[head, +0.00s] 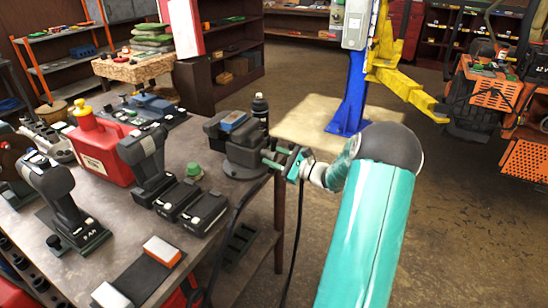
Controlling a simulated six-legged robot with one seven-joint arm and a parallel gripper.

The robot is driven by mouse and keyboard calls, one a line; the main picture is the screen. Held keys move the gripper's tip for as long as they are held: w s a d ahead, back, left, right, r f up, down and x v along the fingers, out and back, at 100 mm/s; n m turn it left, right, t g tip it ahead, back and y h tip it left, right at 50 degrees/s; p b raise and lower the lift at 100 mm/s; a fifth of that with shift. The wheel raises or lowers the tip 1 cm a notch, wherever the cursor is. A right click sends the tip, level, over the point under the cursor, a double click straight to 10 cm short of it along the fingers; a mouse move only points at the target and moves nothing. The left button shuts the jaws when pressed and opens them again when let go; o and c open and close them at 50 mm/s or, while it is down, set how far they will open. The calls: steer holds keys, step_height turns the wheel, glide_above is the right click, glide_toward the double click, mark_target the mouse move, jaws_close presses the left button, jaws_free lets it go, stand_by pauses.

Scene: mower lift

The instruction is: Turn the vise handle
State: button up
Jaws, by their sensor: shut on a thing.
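The vise (245,148) is a dark grey bench vise at the right edge of the workbench, with a blue piece on its top. Its handle is at the right side of the vise, where my gripper (288,162) meets it. My gripper is shut on the handle, which is mostly hidden by the green fingers. My teal arm reaches in from the lower right.
The workbench (120,215) carries drills (60,205), battery packs (190,205), a red can (100,148) and a green knob-like item (194,171). A blue and yellow lift (355,90) stands behind. An orange mower (490,95) is at the right. Floor is open right of the bench.

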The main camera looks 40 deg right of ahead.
steer(key=shift+s+f+n, duration=0.1)
steer(key=shift+f+n, duration=0.1)
steer(key=shift+n, duration=0.7)
steer(key=o, duration=0.8)
steer(key=shift+o, duration=1)
steer(key=shift+r, duration=0.1)
steer(key=v, duration=1.3)
steer(key=shift+s+d, duration=0.2)
steer(key=shift+s, duration=0.15)
